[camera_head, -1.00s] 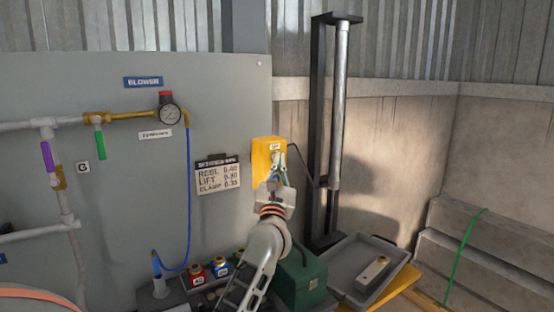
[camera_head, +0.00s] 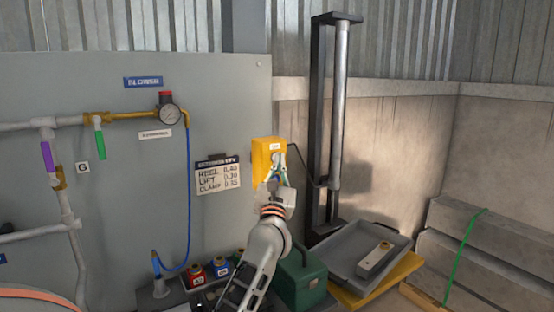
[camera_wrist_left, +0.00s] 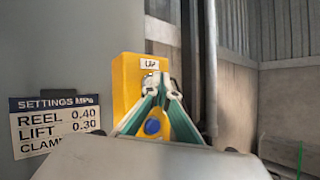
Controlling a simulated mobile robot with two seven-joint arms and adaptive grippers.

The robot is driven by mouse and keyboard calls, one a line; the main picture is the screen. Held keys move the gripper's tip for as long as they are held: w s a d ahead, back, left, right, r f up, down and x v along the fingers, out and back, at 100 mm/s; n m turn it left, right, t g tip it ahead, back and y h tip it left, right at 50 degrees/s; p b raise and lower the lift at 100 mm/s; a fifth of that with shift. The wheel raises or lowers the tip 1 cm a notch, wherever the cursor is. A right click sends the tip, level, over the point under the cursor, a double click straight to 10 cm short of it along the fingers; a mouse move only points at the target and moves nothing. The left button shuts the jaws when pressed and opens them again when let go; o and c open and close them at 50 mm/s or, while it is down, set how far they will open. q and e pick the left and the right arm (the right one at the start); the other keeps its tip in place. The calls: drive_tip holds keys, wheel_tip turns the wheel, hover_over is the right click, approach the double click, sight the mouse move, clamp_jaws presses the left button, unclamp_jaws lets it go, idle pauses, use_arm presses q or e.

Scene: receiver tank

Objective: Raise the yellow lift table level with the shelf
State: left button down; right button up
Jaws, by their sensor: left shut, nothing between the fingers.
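The yellow lift table (camera_head: 402,272) shows at the lower right of the head view, below the mast, mostly hidden under a grey tray (camera_head: 345,262). The yellow control box (camera_head: 262,150) hangs on the grey panel's right edge; in the wrist view it (camera_wrist_left: 125,85) has an "UP" label and a blue button (camera_wrist_left: 152,127) low on its front. My left gripper (camera_head: 279,158) is shut and empty. Its fingertips (camera_wrist_left: 163,85) are at the box front just below the label, seemingly touching; they hide whatever is there. I cannot clearly identify the shelf.
A metal block (camera_head: 375,258) lies in the tray. The dark mast with its cylinder (camera_head: 336,110) stands behind the table. A green case (camera_head: 300,282) sits left of the tray, close to my arm. Stacked grey slabs (camera_head: 480,245) with a green line stand at the right.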

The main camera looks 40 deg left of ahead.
idle(0.4)
use_arm(q)
drive_tip(key=shift+s+d, duration=0.35)
drive_tip(key=shift+d, duration=0.45)
drive_tip(key=shift+d, duration=0.1)
drive_tip(key=d, duration=0.1)
drive_tip(key=s+d, duration=0.1)
drive_tip(key=d, duration=0.1)
drive_tip(key=s+d+p, duration=0.1)
drive_tip(key=shift+d, duration=0.2)
drive_tip(key=shift+f, duration=0.1)
idle(0.9)
